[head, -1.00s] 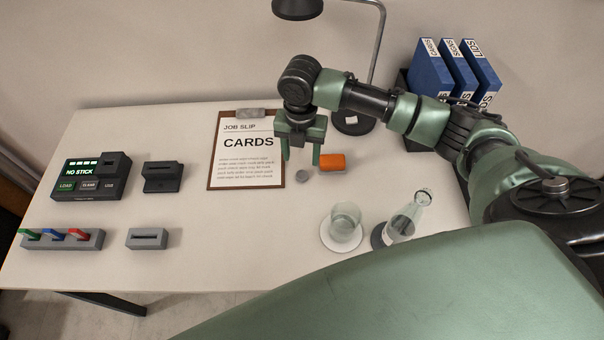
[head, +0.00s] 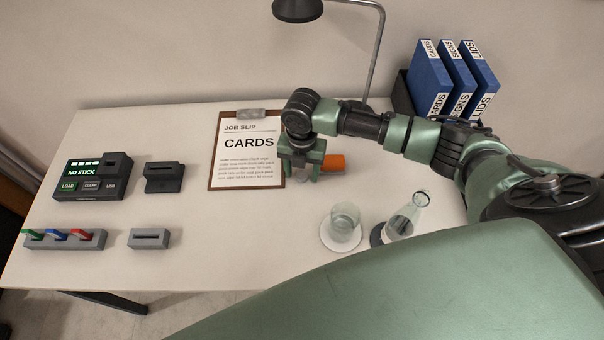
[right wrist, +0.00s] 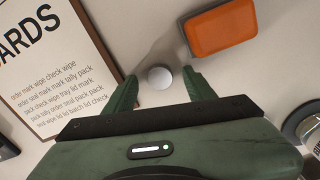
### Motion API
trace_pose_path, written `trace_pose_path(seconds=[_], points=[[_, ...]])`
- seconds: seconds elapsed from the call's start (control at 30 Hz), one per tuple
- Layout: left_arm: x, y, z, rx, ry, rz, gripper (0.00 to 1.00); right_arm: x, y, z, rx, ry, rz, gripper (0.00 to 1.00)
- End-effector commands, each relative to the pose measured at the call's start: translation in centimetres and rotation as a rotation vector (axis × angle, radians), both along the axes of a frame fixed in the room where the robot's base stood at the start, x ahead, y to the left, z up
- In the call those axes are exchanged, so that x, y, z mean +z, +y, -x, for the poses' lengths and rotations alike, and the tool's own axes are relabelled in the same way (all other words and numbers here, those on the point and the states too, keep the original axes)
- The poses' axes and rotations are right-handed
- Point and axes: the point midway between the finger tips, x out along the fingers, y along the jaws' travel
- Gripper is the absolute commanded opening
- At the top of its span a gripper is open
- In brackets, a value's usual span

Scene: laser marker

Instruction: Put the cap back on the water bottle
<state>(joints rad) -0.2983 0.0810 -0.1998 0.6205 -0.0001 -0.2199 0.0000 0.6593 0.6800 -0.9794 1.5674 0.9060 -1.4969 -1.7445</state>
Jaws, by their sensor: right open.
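The cap (right wrist: 159,77) is a small pale grey disc on the table. In the right wrist view it sits between the fingertips of my right gripper (right wrist: 158,92), with a gap to each side. In the head view my right gripper (head: 301,178) points down beside the clipboard, open, and mostly hides the cap. The water bottle (head: 403,220) is clear glass and stands at the right on a dark round coaster (head: 377,235); its neck leans right in the picture. My left gripper is in neither view.
An orange block (head: 334,162) lies close right of my right gripper; the clipboard (head: 217,180) is close left. A glass (head: 344,218) stands on a white coaster (head: 343,245) beside the bottle. A lamp and blue binders (head: 431,85) stand behind. The front middle table is clear.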

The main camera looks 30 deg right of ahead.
Motion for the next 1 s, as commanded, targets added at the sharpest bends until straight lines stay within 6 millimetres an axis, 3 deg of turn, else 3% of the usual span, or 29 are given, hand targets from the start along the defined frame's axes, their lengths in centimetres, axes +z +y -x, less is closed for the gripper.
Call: trace_pose_path(seconds=[0.17, 0.37, 0.4, 0.77, 1.0], points=[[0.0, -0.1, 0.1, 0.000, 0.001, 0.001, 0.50, 0.0, 0.0, 0.0, 0.000, 0.000, 0.000, 0.55], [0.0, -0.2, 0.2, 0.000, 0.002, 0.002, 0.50, 0.0, 0.0, 0.0, 0.000, 0.001, 0.001, 0.05], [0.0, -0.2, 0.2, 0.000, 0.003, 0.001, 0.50, 0.0, 0.0, 0.0, 0.000, 0.001, 0.001, 0.00], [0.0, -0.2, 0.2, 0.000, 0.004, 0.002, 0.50, 0.4, 0.0, 0.0, 0.000, -0.001, 0.001, 0.00], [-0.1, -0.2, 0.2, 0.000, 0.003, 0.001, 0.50, 3.1, 0.0, -0.1, 0.001, -0.003, 0.000, 0.00]])
